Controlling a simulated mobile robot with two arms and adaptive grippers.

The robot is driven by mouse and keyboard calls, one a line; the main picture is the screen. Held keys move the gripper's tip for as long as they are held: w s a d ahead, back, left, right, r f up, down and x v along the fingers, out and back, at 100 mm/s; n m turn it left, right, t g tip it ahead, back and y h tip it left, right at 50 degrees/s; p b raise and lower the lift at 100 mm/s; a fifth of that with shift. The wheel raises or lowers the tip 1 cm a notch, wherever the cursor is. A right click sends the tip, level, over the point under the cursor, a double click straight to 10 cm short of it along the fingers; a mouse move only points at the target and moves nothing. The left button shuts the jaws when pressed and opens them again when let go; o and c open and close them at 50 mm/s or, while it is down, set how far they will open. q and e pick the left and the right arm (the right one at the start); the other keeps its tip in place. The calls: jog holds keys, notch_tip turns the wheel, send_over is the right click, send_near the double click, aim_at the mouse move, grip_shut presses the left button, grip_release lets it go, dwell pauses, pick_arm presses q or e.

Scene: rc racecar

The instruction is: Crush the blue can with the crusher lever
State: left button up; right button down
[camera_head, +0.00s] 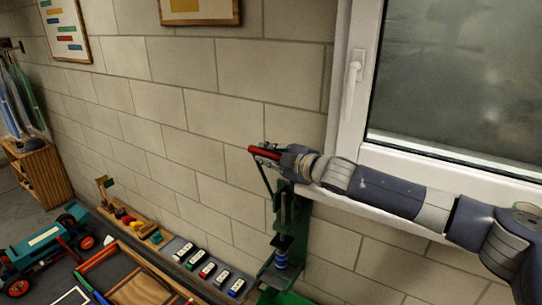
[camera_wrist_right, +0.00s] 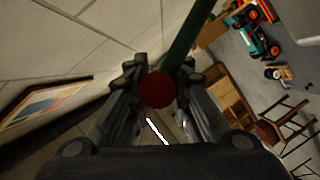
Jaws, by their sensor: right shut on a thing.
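The green can crusher (camera_head: 284,215) stands against the block wall below the window. Its lever is raised, with a red handle (camera_head: 264,153) at its upper end. A blue can (camera_head: 281,258) stands upright at the crusher's base, under the pressing part. My right gripper (camera_head: 268,152) is shut on the red handle, well above the can. In the right wrist view the handle's round red end (camera_wrist_right: 158,90) sits between the fingers, and the green lever bar (camera_wrist_right: 195,35) runs up from it. My left gripper is not in view.
A window (camera_head: 440,85) with a white frame and sill is behind my right arm. Several small box-like items (camera_head: 207,271) lie in a row left of the crusher. A teal and red toy car (camera_head: 45,243) is at the lower left.

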jog(key=s+a+f+n+t+b, duration=0.2)
jog(key=s+a+f+n+b, duration=0.3)
jog(key=b, duration=1.1)
jog(key=shift+s+a+f+n+t, duration=0.4)
jog(key=shift+s+a+f, duration=0.65)
jog(key=shift+s+f, duration=1.75)
jog(key=shift+w+f+y, duration=0.3)
jog(key=shift+w+f, duration=0.05)
jog(key=shift+w, duration=0.05)
